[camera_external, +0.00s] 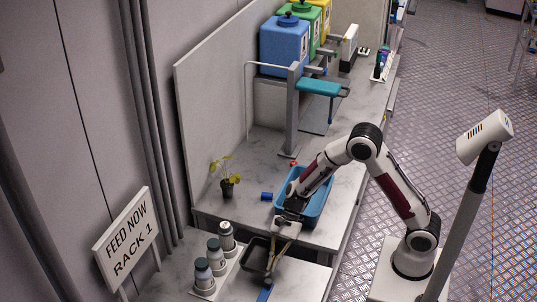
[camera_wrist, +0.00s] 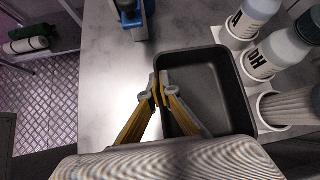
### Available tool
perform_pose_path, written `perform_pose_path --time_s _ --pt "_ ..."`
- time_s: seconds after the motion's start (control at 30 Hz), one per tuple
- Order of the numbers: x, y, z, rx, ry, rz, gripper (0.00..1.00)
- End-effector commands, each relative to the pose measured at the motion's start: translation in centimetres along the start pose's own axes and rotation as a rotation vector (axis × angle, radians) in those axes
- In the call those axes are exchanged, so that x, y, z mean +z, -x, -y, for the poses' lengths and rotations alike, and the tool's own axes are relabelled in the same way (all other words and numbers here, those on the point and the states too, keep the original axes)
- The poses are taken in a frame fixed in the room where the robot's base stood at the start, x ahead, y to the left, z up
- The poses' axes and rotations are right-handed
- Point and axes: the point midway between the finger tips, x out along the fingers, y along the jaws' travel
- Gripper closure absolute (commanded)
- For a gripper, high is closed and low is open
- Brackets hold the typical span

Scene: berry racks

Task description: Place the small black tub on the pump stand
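The small black tub (camera_external: 255,254) sits on the lower bench at the front; it also shows in the wrist view (camera_wrist: 222,90), empty, with a dark rim. My gripper (camera_external: 280,243) is at the tub's edge, reaching down from above. In the wrist view my yellow fingers (camera_wrist: 160,88) come together on the tub's left wall, with the rim between the tips. The tub looks level on the bench. What seems to be the pump stand, a grey post with a teal arm (camera_external: 318,88), stands farther back on the upper bench.
A blue bin (camera_external: 320,207) lies under my forearm. Several bottles (camera_external: 216,257) stand in a white holder beside the tub. A potted plant (camera_external: 228,186) and a small blue object (camera_external: 267,196) are on the upper bench. A blue tool (camera_wrist: 132,20) lies near the tub.

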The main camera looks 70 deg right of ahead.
Motion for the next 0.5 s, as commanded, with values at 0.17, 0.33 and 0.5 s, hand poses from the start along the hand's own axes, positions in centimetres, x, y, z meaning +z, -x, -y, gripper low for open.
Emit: perform_pose_path --time_s 0.17,0.33,0.5 --pt "-1.3 -1.3 -0.3 0.001 -0.001 0.0 1.0" --pt "-1.7 -1.7 -0.3 -0.001 0.0 0.0 1.0" --pt "-1.7 -1.7 -0.3 -0.001 0.001 0.0 1.0"
